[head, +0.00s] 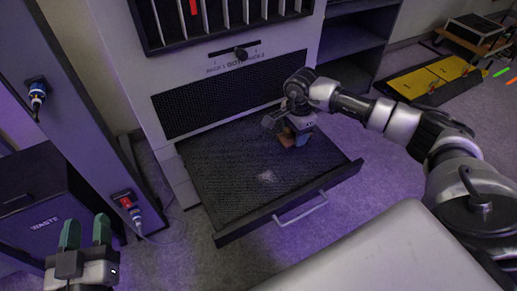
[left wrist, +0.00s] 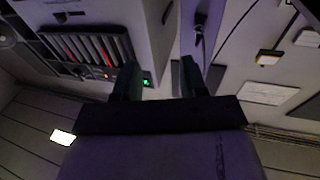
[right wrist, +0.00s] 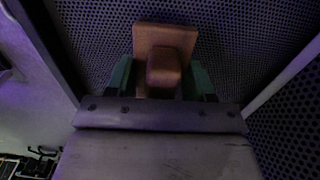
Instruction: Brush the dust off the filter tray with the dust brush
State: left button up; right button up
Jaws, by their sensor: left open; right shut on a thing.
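The filter tray (head: 225,185) is a dark mesh drawer pulled out of the grey rack near the floor. A pale dust patch (head: 266,176) lies on its mesh towards the front. My right gripper (head: 292,133) is over the back right part of the tray. It is shut on the dust brush (right wrist: 165,65), a brown-orange block with a raised grip, which shows partly below the gripper in the head view (head: 296,138). I cannot tell whether the brush touches the mesh. My left gripper (head: 85,233) is open and empty at the lower left, away from the tray.
The tray's front has a metal handle (head: 301,208). A slider knob (head: 240,54) and slotted shelf sit above the tray. A dark waste bin (head: 48,207) and a post with plugged cables (head: 124,200) stand at left. A yellow case (head: 430,79) lies at the back right.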

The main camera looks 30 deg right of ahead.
jog(key=shift+r+p, duration=0.35)
jog(key=shift+r, duration=0.25)
jog(key=shift+r+p, duration=0.35)
jog(key=shift+r, duration=0.1)
jog(key=shift+r+p, duration=0.4)
jog(key=shift+r, duration=0.2)
pick_arm(q)
jog(key=s+a+f+g+y, duration=0.2)
jog(key=s+f+g, duration=0.3)
jog(key=f+g, duration=0.3)
jog(key=shift+a+f+n+y+p, duration=0.25)
jog(key=shift+a+n+y+p, duration=0.05)
jog(key=shift+a+y, duration=0.1)
pick_arm(e)
jog(key=shift+r, duration=0.4)
